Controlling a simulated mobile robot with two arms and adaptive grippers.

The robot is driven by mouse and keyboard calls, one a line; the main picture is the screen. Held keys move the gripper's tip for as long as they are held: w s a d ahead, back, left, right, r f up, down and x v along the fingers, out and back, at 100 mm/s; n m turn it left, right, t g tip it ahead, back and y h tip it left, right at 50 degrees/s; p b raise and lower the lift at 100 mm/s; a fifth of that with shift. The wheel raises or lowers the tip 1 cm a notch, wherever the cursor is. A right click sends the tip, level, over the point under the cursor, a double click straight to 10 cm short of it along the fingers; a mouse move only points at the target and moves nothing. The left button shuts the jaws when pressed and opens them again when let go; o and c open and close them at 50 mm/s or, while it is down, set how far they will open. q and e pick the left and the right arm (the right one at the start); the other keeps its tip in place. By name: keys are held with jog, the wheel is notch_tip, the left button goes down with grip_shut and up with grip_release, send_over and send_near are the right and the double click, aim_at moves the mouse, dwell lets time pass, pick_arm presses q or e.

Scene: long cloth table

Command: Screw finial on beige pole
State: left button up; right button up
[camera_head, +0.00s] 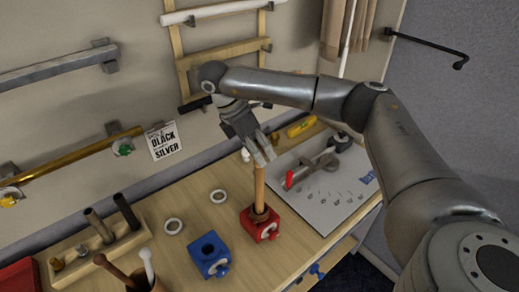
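The beige pole (259,187) stands upright in a red clamp block (261,225) on the table. My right gripper (263,156) points down with its fingertips at the pole's top end. The fingers hide that end, so I cannot tell whether they hold a finial or the pole itself. A small white piece (245,155) shows beside the fingers; I cannot tell what it is. Small knob-like pieces (57,264) sit in a wooden holder (129,241) at the left; I cannot tell whether they are finials. My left gripper is not in view.
An empty blue clamp block (208,252) stands left of the red one. A grey board with tools (325,205) lies at the right. A cup with sticks (148,284) is at the front. Rods hang on the wall.

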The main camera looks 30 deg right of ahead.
jog(key=o, duration=0.5)
jog(key=shift+o, duration=0.2)
jog(key=shift+f+n+b, duration=0.1)
jog(key=shift+n+b, duration=0.3)
jog(key=shift+n, duration=0.1)
jog(key=n+t+b, duration=0.2)
jog(key=n+b, duration=0.1)
jog(key=n, duration=0.1)
jog(key=n+t+b, duration=0.1)
jog(key=n+b, duration=0.2)
jog(key=n, duration=0.1)
jog(key=n+t+b, duration=0.2)
jog(key=n+b, duration=0.1)
jog(key=n, duration=0.1)
jog(key=shift+f+t, duration=0.15)
jog(key=shift+t, duration=0.15)
jog(key=shift+r+n+b, duration=0.2)
jog(key=shift+n+b, duration=0.3)
jog(key=shift+n, duration=0.3)
jog(key=shift+r, duration=0.1)
